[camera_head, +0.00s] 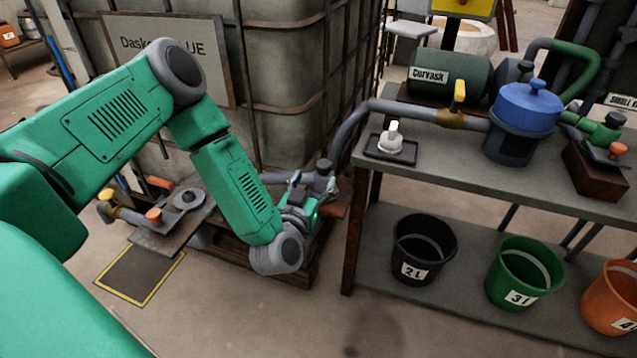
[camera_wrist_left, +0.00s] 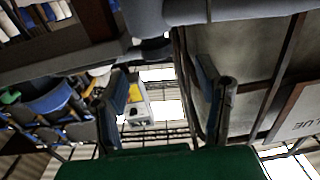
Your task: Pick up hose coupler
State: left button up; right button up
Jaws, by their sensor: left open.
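A grey hose (camera_head: 352,125) bends down past the left end of the workbench. A dark fitting (camera_head: 323,168), which looks like the hose coupler, shows at its lower end beside the caged tank. My left gripper (camera_head: 306,188) is close to this fitting; I cannot tell whether they touch. In the left wrist view the gripper's two fingers (camera_wrist_left: 165,98) stand apart, with nothing held between them. A grey tube-like part crosses the top of that view, beyond the fingers. My right gripper is not in view.
The workbench (camera_head: 450,168) carries a white fitting on a small black tray (camera_head: 372,151), a green Corvask cylinder (camera_head: 450,78) and a blue-topped pump (camera_head: 527,106). Black (camera_head: 425,245), green (camera_head: 524,270) and orange (camera_head: 609,300) buckets stand below. The caged tank (camera_head: 290,90) stands behind my left arm.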

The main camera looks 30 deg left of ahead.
aim_at(323, 171)
pick_arm(q)
jog(key=shift+w+d+r, duration=0.1)
jog(key=shift+w, duration=0.45)
jog(key=shift+w+d+r, duration=0.1)
jog(key=shift+w+d, duration=0.1)
jog(key=shift+d, duration=0.05)
jog(key=w, duration=0.1)
jog(key=w+a+b, duration=0.1)
jog(key=w, duration=0.1)
jog(key=w+a+f+b, duration=0.1)
jog(key=shift+w, duration=0.25)
jog(key=shift+w+a, duration=0.15)
jog(key=shift+a, duration=0.3)
jog(key=shift+d, duration=0.35)
jog(key=c, duration=0.4)
jog(key=shift+d+r, duration=0.15)
jog(key=shift+d, duration=0.05)
jog(key=c, duration=0.8)
jog(key=shift+d, duration=0.15)
grip_shut()
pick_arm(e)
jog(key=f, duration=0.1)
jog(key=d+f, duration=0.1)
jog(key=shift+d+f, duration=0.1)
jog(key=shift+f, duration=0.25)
